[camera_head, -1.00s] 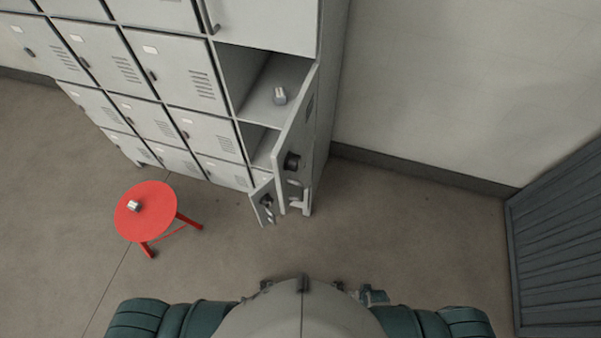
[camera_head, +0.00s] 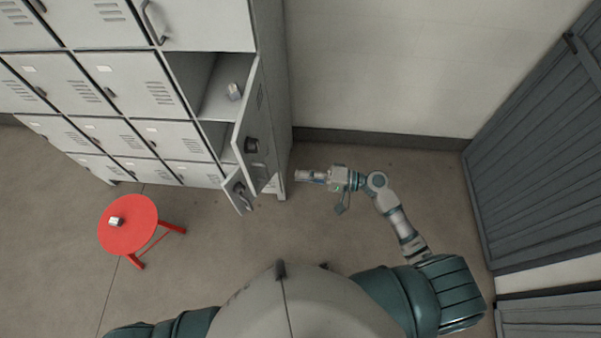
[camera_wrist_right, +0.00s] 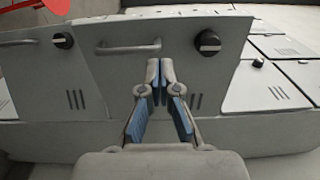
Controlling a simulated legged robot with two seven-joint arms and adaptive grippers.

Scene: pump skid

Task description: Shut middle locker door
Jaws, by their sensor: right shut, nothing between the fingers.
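The middle locker door (camera_head: 257,124) is a tall grey panel in the right column. It stands swung open, and its compartment (camera_head: 215,88) shows behind it. My right gripper (camera_head: 301,175) is shut and empty, to the right of the open door and near its lower part, pointing left. A gap shows between them in the head view. In the right wrist view the shut fingers (camera_wrist_right: 160,75) are in front of a grey door panel (camera_wrist_right: 185,75) with a bar handle (camera_wrist_right: 128,48) and a black knob (camera_wrist_right: 208,41). Contact cannot be told there. My left gripper is out of view.
A smaller lower door (camera_head: 238,190) also hangs open below. A small silver object (camera_head: 233,91) sits in the open compartment. A red stool (camera_head: 128,224) with another small object (camera_head: 116,222) stands left.

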